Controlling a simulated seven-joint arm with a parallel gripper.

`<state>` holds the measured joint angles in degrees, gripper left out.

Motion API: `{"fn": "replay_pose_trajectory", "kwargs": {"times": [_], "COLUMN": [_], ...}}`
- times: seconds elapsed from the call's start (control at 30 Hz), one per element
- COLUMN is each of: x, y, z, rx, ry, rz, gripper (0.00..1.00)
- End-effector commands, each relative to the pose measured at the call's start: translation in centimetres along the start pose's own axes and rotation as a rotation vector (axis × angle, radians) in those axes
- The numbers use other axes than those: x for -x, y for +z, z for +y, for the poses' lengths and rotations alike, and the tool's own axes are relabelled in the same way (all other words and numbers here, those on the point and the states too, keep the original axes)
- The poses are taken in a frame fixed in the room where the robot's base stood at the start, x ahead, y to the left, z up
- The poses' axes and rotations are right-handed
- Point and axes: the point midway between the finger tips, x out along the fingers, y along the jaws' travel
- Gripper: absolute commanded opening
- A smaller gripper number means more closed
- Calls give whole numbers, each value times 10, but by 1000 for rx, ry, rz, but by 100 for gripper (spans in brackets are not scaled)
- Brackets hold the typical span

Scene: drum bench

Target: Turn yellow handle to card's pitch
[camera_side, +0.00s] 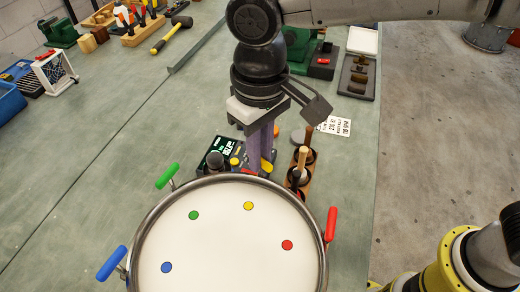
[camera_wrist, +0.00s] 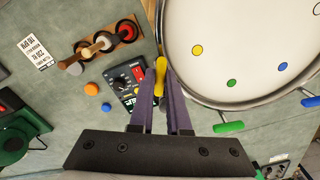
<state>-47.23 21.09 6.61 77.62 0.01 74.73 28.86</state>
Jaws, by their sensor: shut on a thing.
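The drum has a white head and a steel rim (camera_side: 139,218); the wrist view shows part of its rim (camera_wrist: 190,92). The yellow handle (camera_side: 266,166) is at the far rim, partly hidden by my purple fingers in the side view. My gripper (camera_wrist: 162,92) is shut on the yellow handle (camera_wrist: 160,68), whose end sticks out past the fingertips. My gripper's fingers (camera_side: 260,156) point down at it. A white printed card (camera_side: 334,125) lies on the bench behind; it also shows in the wrist view (camera_wrist: 35,51), its text too small to read surely. A black tuner box (camera_side: 226,150) with a lit display sits beside the fingers.
Green (camera_side: 167,175), blue (camera_side: 112,263) and red (camera_side: 331,224) handles stand around the rim. A wooden rack of mallets (camera_side: 300,168) is close right of my gripper. The bench left of the drum is clear.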

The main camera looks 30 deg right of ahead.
Motion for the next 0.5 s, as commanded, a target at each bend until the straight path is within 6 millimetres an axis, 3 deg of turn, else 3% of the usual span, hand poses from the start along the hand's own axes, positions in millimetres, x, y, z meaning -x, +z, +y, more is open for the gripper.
{"fn": "replay_pose_trajectory", "kwargs": {"times": [0.37, 0.4, 0.5], "x": [1, 1, 1], "y": [0, 0, 0], "z": [0, 0, 0], "rx": [6, 6, 5], "ry": [-1, -1, -1], "rz": [3, 3, 3], "gripper": [0, 18, 36]}}
